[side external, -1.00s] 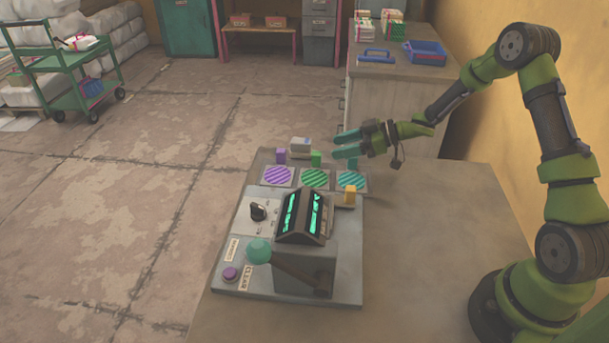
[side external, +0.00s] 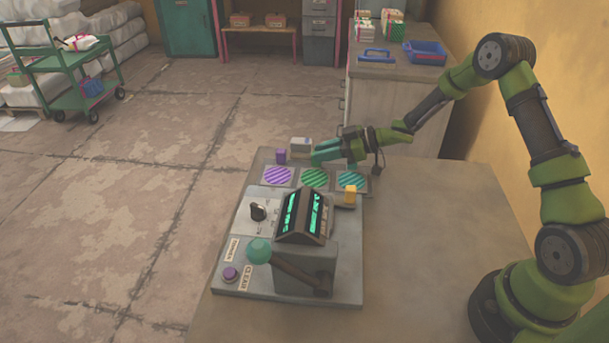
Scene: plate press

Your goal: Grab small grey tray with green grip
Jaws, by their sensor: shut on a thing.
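The small grey tray with the green grip (side external: 314,178) lies at the back of the worktable, in the middle of a row of three, and shows green diagonal stripes. My gripper (side external: 316,156) reaches in from the right, low over the back edge of this tray. Its teal fingers are shut on the green grip, which they hide. The tray still lies flat in the row.
A purple-striped tray (side external: 278,176) with a purple grip lies to the left, and a teal-striped tray (side external: 352,179) to the right, partly under my gripper. A pale box (side external: 301,146) stands just behind.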

